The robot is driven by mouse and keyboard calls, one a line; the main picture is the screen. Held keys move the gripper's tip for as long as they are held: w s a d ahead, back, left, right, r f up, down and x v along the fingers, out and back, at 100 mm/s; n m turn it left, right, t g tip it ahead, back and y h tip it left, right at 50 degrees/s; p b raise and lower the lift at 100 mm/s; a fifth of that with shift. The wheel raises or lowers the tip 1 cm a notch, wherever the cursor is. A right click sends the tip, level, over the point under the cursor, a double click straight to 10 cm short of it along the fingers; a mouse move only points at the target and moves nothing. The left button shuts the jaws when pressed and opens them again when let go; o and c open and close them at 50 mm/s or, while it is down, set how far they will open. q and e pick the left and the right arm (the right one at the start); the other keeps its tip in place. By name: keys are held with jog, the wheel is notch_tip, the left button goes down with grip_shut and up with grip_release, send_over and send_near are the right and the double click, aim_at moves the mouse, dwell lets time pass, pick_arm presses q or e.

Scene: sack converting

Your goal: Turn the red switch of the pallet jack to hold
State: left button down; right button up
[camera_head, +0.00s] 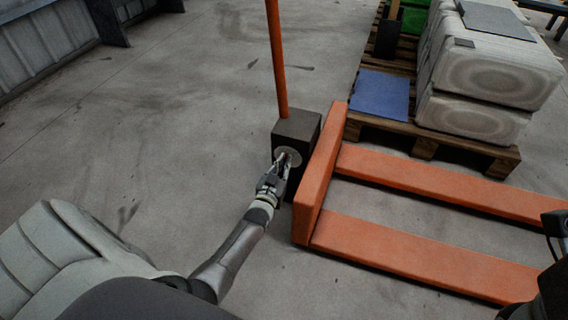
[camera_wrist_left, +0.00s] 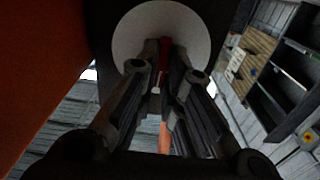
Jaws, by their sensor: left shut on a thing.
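The orange pallet jack (camera_head: 320,172) stands on the floor with its forks to the right. A dark box (camera_head: 299,128) at its left end carries a pale round disc (camera_head: 293,155). The red switch (camera_wrist_left: 165,50) sits on the disc, which fills the top of the left wrist view (camera_wrist_left: 195,28). My left gripper (camera_head: 284,163) reaches the disc, its fingers (camera_wrist_left: 164,62) closed around the switch from both sides. The fingers hide part of the switch, so its exact angle is hard to read. Dark parts of my right arm (camera_head: 553,225) show at the right edge; its fingertips are unclear.
An orange handle pole (camera_head: 277,60) rises from the box. Behind the forks is a wooden pallet (camera_head: 430,135) with a blue sheet (camera_head: 381,94) and stacked pale sacks (camera_head: 490,75). The floor (camera_head: 150,120) left of the jack is clear.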

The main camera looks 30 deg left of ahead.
dwell(0.6)
pick_arm(q)
jog(key=c, duration=1.6)
grip_release()
jog(key=shift+n, duration=0.3)
jog(key=shift+o, duration=0.2)
jog(key=v, duration=1.2)
